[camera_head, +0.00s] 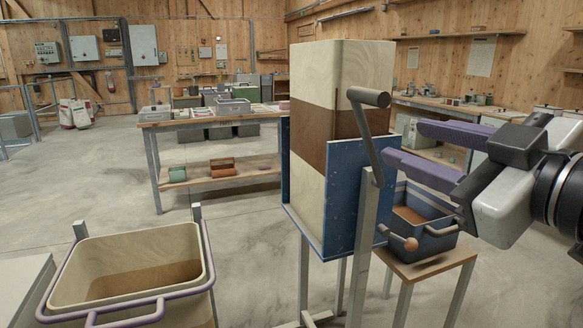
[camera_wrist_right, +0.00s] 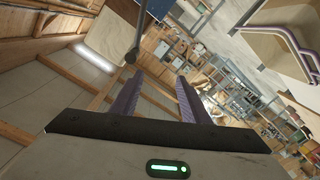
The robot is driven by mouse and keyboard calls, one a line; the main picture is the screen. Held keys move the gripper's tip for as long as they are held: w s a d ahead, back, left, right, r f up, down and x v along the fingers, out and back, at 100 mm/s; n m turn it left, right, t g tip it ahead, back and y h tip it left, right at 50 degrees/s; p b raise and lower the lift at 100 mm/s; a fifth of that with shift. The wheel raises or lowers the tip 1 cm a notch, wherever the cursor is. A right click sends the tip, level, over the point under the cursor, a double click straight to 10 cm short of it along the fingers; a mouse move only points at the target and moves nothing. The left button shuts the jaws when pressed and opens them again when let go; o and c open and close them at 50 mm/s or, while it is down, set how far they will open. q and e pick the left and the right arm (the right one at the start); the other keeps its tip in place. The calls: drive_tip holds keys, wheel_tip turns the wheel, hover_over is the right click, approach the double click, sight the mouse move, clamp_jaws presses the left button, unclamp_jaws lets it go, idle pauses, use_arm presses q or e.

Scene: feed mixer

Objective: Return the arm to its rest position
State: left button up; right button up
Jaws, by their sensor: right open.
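My right gripper (camera_head: 402,146) comes in from the right in the head view. Its two purple fingers are apart and point left, toward the grey crank handle (camera_head: 367,130) on the feed mixer. The fingers look empty. In the right wrist view the open fingers (camera_wrist_right: 160,95) frame a background of shelves and roof beams, and the dark crank handle (camera_wrist_right: 137,40) shows just above the left finger. The mixer is a tall cream and brown box (camera_head: 338,75) in a blue frame (camera_head: 345,205) on a metal stand. I cannot tell whether a finger touches the handle. My left gripper is not in view.
A blue-grey bin (camera_head: 441,241) with brown content stands on a small wooden stool (camera_head: 440,264) under my right gripper. A cream bin (camera_head: 135,238) with a purple rail stands at the lower left. A workbench (camera_head: 215,119) stands behind. The floor between is clear.

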drive_tip(key=w+a+f+m+g+p, duration=0.1)
drive_tip(key=w+f+m, duration=0.15)
drive_tip(key=f, duration=0.55)
drive_tip(key=w+f+m+g+p, duration=0.1)
drive_tip(key=w+f, duration=0.2)
drive_tip(key=f, duration=0.5)
wheel_tip(320, 180, down, 16)
drive_tip(key=s+f+m+g+h+p, duration=0.1)
drive_tip(key=s+m+h, duration=0.1)
drive_tip(key=s, duration=0.1)
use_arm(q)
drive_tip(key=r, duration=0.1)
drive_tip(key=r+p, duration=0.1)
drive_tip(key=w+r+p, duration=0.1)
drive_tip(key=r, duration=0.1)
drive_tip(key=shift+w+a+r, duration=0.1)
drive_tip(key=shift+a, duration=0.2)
use_arm(e)
drive_tip(key=s+f+m+g+h, duration=0.2)
drive_tip(key=s+f+m+g, duration=0.1)
drive_tip(key=s+f, duration=1.8)
wheel_tip(320, 180, down, 2)
drive_tip(key=shift+s+d+f+g, duration=0.2)
drive_tip(key=shift+d+g, duration=0.2)
drive_tip(key=shift+g, duration=0.3)
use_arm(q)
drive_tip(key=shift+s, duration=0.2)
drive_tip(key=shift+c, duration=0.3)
use_arm(e)
drive_tip(key=shift+c, duration=0.3)
